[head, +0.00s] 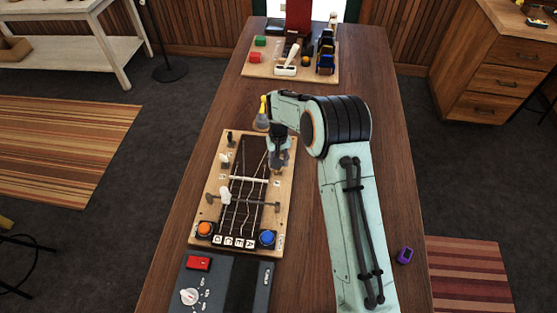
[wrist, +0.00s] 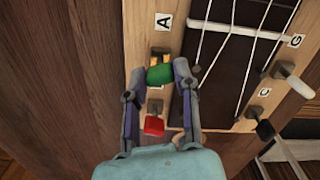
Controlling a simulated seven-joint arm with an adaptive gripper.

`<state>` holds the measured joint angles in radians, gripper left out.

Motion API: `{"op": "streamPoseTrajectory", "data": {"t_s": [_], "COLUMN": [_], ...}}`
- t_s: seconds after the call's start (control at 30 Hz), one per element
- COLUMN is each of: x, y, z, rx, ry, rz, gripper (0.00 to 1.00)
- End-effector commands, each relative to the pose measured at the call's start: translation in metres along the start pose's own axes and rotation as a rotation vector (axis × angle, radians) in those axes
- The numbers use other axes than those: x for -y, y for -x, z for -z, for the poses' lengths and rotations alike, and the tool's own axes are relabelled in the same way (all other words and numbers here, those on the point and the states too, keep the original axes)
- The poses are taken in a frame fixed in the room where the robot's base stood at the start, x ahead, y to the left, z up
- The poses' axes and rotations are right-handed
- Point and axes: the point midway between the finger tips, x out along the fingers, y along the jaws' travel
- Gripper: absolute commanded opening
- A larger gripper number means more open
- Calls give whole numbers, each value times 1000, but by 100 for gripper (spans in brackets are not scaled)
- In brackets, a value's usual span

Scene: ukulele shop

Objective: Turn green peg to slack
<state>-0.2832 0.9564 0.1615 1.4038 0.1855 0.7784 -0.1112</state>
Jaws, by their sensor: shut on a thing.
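In the wrist view the green peg (wrist: 159,76) stands at the edge of the wooden board, below the label A. My gripper (wrist: 160,71) has one finger on each side of it and is shut on it. A red peg (wrist: 154,126) sits close by, between the finger bases and near my palm. In the head view my gripper (head: 278,165) is over the far right part of the string board (head: 201,190), and it hides the green peg there. White strings run along the dark fretboard (wrist: 235,60).
A white peg (wrist: 292,80) and a black peg (wrist: 264,130) stand on the board's other side. Nearer are an orange button (head: 205,228), a blue button (head: 267,237) and a dark box with a dial (head: 189,296). A tool board (head: 262,70) lies behind. A purple device (head: 405,255) sits at right.

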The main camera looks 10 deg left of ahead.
Motion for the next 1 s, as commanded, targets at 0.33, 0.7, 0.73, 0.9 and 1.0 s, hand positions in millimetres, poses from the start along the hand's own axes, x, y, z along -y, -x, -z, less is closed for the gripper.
{"op": "streamPoseTrajectory", "data": {"t_s": [0.33, 0.7, 0.73, 0.9, 1.0], "x": [0, 0, 0, 0, 0], "y": [-1, -1, -1, -2, -2], "z": [-1, -1, -1, -1, -1], "rx": [2, 3, 3, 3, 3], "ry": [-323, -579, -593, -651, -670], "rz": [0, 0, -1, 0, 0], "gripper": [0, 0, 0, 0, 0]}}
